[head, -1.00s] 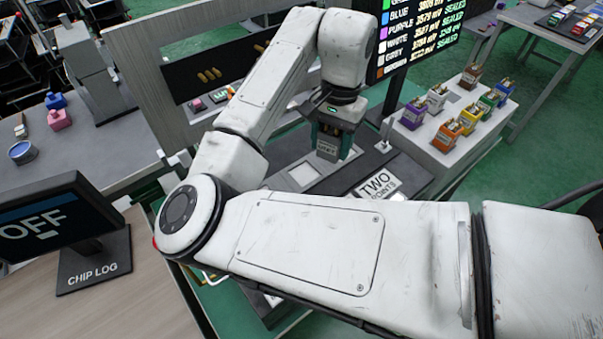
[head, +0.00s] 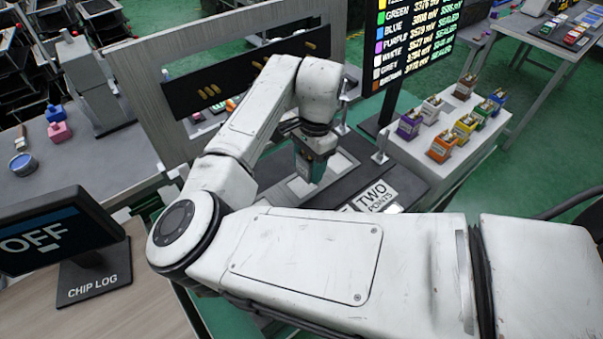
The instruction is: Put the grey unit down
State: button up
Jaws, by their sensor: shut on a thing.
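My gripper (head: 314,158) is in the middle of the head view, pointing down, with teal fingers. It is shut on the grey unit (head: 304,153), which is mostly hidden by the fingers and my wrist. The gripper hangs over the dark bench top, close to a pale square pad (head: 299,186). I cannot tell whether the unit touches the surface beneath it.
A "TWO POINTS" sign (head: 375,195) lies in front on the bench. Several coloured units stand on a pale table (head: 411,157) at right. A upright panel (head: 150,90) stands behind the bench. A "CHIP LOG" monitor (head: 58,238) is at left.

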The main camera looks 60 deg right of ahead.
aim_at(301, 169)
jog(key=shift+w+a+f, duration=0.25)
jog(key=shift+w+f, duration=0.7)
jog(key=shift+f, duration=0.2)
jog(key=shift+s+f+p, duration=0.1)
jog(key=shift+f+p, duration=0.2)
jog(key=shift+f, duration=1.15)
jog(key=shift+f, duration=0.15)
jog(key=o, duration=1.1)
jog(key=shift+o, duration=0.2)
jog(key=r, duration=0.4)
jog(key=d+r+b, duration=0.1)
jog(key=r, duration=0.7)
jog(key=shift+s+d+r, duration=0.15)
jog(key=shift+s+d, duration=0.05)
jog(key=shift+d, duration=0.05)
